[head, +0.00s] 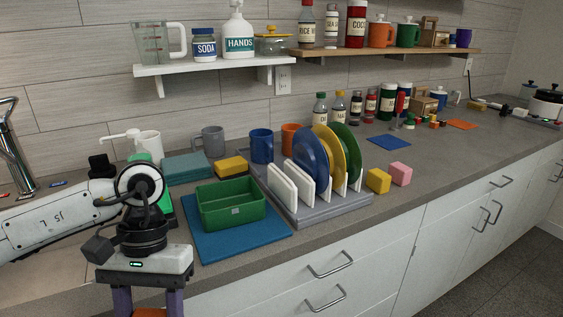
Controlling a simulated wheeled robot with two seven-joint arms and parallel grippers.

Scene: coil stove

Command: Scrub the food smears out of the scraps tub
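A green open tub (213,217), probably the scraps tub, stands upright on a blue mat (205,250) on the counter. It has a small pale label on its front. I cannot make out smears inside it from here. My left gripper (149,305) hangs at the bottom edge, left of the tub and in front of the counter, with its dark fingers pointing down. An orange thing (150,313) shows between the fingers, cut off by the picture edge. I cannot tell whether they grip it. My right gripper is not in view.
A grey rack (318,213) with plates and white boards stands right of the tub. A yellow sponge-like block (231,165), mugs (262,145) and folded teal cloths (187,167) lie behind. Yellow (378,181) and pink (400,174) blocks sit right of the rack. A sink tap (14,150) is far left.

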